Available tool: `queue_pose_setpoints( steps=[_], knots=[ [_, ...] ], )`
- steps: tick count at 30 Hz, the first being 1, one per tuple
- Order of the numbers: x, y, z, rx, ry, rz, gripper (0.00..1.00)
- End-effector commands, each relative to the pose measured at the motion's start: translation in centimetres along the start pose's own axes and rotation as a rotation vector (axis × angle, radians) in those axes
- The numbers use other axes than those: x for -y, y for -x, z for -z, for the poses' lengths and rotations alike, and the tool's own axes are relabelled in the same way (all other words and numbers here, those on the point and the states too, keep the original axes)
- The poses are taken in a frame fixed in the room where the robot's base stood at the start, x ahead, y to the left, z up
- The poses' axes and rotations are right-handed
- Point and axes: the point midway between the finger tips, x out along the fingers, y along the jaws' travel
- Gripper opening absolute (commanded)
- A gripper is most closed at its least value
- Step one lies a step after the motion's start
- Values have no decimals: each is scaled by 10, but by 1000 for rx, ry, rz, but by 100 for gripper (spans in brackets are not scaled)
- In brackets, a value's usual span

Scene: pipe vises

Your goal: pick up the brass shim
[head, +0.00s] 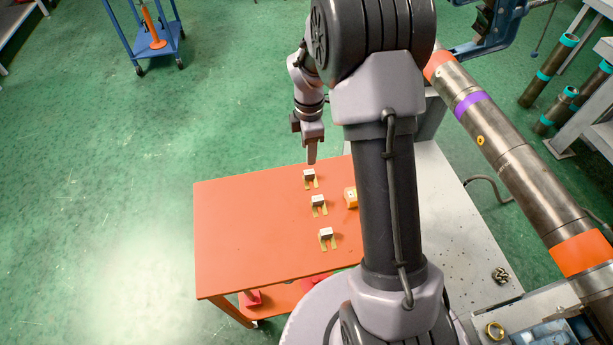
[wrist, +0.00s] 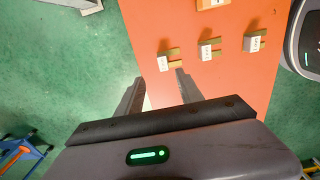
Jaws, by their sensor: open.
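Three look-alike pieces, each a small grey-white block with two brass-coloured prongs, stand in a row on the orange table. The farthest brass shim (head: 309,183) lies just below my gripper (head: 312,158) in the head view. The middle one (head: 319,209) and the near one (head: 327,243) follow toward me. In the wrist view my gripper (wrist: 159,77) is open and empty, its two fingers apart. The closest shim (wrist: 174,52) shows just beyond the fingertips, apart from them. The others (wrist: 213,51) (wrist: 255,43) are to its right. The labels are too small to read.
The orange table (head: 240,230) is bare on its left side. A yellow-orange block (head: 351,197) sits right of the row, partly behind my arm. A long steel pipe (head: 510,155) crosses at the right above a grey plate (head: 450,220). A blue cart (head: 150,45) stands far left.

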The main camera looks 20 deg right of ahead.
Motion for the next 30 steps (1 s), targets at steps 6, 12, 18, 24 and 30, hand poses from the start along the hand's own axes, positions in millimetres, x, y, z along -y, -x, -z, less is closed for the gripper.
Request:
queue_pose_setpoints(
  steps=[6,12,18,24,30],
  knots=[
    [0,-36,0,0,0,0,44],
    [5,-66,0,-1,-2,1,44],
    [6,-89,0,0,-2,-1,44],
    [6,-87,0,0,-2,-1,30],
    [6,-87,0,0,-1,-1,0]
  ],
)
